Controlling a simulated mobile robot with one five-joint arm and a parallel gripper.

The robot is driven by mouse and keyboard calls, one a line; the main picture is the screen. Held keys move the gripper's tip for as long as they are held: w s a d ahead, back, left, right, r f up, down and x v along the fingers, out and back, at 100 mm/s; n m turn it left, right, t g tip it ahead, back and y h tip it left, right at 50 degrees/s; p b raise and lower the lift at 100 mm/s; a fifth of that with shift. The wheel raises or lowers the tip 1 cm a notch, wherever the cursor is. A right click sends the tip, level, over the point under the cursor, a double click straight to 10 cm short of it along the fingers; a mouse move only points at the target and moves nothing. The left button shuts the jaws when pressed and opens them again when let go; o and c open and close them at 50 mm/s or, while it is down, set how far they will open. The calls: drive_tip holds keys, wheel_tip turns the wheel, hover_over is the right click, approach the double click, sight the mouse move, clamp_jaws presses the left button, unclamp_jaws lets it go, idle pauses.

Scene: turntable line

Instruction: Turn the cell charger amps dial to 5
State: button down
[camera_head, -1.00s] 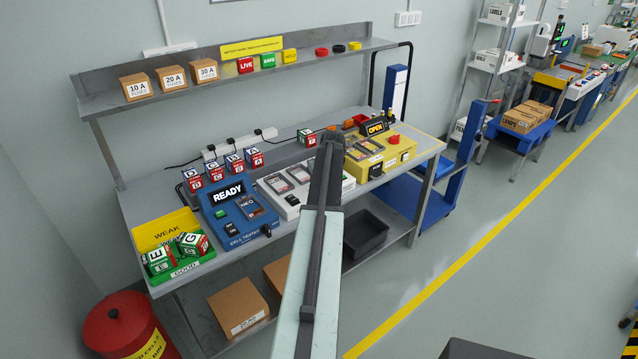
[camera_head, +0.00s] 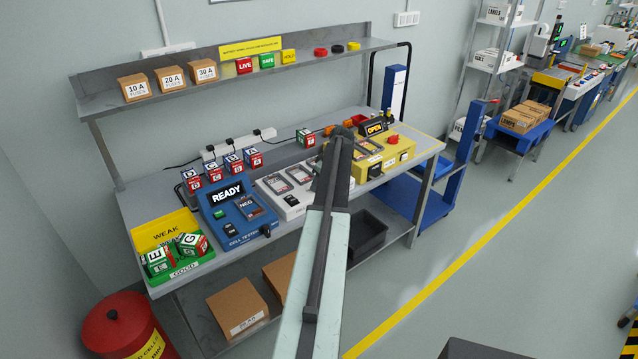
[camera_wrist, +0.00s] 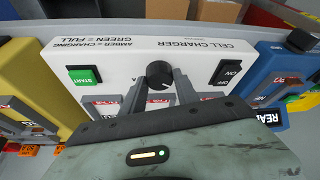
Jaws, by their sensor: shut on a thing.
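The white cell charger (camera_head: 267,193) stands on the bench between the blue cell tester and the yellow unit, partly hidden by my arm. In the wrist view the cell charger (camera_wrist: 135,55) appears upside down. Its round black amps dial (camera_wrist: 160,74) is on the front edge, between the green START button (camera_wrist: 85,76) and the ON/OFF switch (camera_wrist: 226,74). My gripper (camera_wrist: 162,86) is shut on the dial, one finger at each side. I cannot read the dial's scale or pointer. In the head view my arm hides the dial and the fingertips.
The blue cell tester (camera_head: 238,235) with a READY display is left of the charger. The yellow unit (camera_head: 397,155) with an OPEN display and red button is right. A green and yellow tray (camera_head: 207,257) holds lettered cells. A black bin (camera_head: 368,241) sits below the bench.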

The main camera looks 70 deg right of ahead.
drive_tip(key=shift+s, duration=0.2)
drive_tip(key=c, duration=0.9)
unclamp_jaws()
drive_tip(key=p+v, duration=0.7)
drive_tip(key=shift+s+r, duration=0.15)
drive_tip(key=shift+r, duration=0.2)
